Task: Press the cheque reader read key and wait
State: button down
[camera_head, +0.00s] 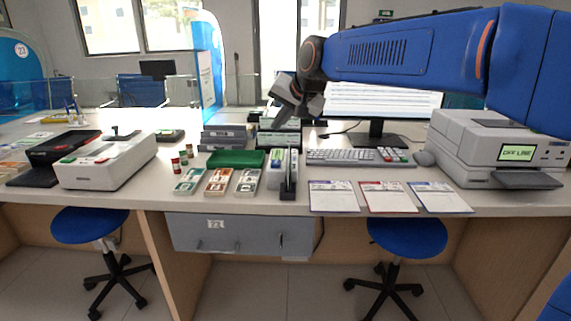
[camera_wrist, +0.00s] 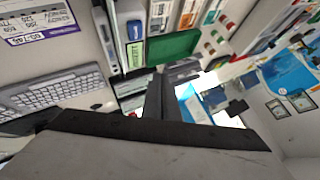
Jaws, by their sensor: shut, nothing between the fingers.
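My gripper (camera_head: 273,118) is shut and empty, held in the air above the back middle of the counter, in front of the monitor. Its dark fingers (camera_wrist: 162,88) are together in the wrist view. A narrow pale-grey device (camera_head: 276,172) stands at the counter's front middle, below and apart from my gripper; it may be the cheque reader. In the wrist view a pale device with blue and green patches (camera_wrist: 133,38) lies above the fingers. I cannot make out a read key for certain.
A green tray (camera_head: 236,159) and several card packs lie left of the narrow device. A white machine (camera_head: 108,163) with red and green parts stands further left. A keyboard (camera_head: 350,157), forms (camera_head: 385,196) and a printer reading "OFF LINE" (camera_head: 480,145) are to the right.

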aim_at(278, 164)
jog(key=shift+w+a+r, duration=0.1)
jog(key=shift+w+a, duration=0.1)
dwell(0.3)
jog(key=shift+f, duration=4.45)
jog(key=shift+f, duration=0.15)
jog(key=shift+f, duration=0.25)
jog(key=shift+f, duration=0.45)
jog(key=shift+r, duration=0.9)
